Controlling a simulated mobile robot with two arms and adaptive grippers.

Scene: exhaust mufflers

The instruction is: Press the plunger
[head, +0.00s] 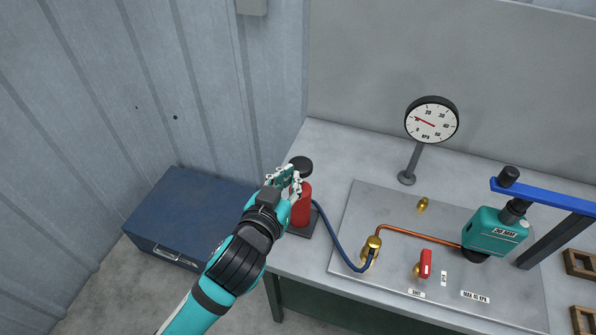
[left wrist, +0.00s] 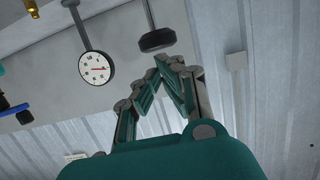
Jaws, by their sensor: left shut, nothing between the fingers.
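A red pump cylinder (head: 302,205) stands upright on a dark base at the left end of the bench. Its black plunger knob (head: 301,164) is raised above the cylinder. The knob also shows in the left wrist view (left wrist: 155,40), just beyond my fingertips. My left gripper (head: 286,174) is shut and empty, close beside the knob on its left; I cannot tell whether it touches. The left gripper also shows in the left wrist view (left wrist: 168,68), with a small gap to the knob there. My right gripper is not in view.
A blue hose (head: 332,238) runs from the pump to a brass fitting (head: 372,246) on a metal plate (head: 375,208). A round gauge (head: 432,120) on a post stands behind. A teal device (head: 494,232) and a red-handled valve (head: 425,264) are right. A blue chest (head: 178,215) sits left of the bench.

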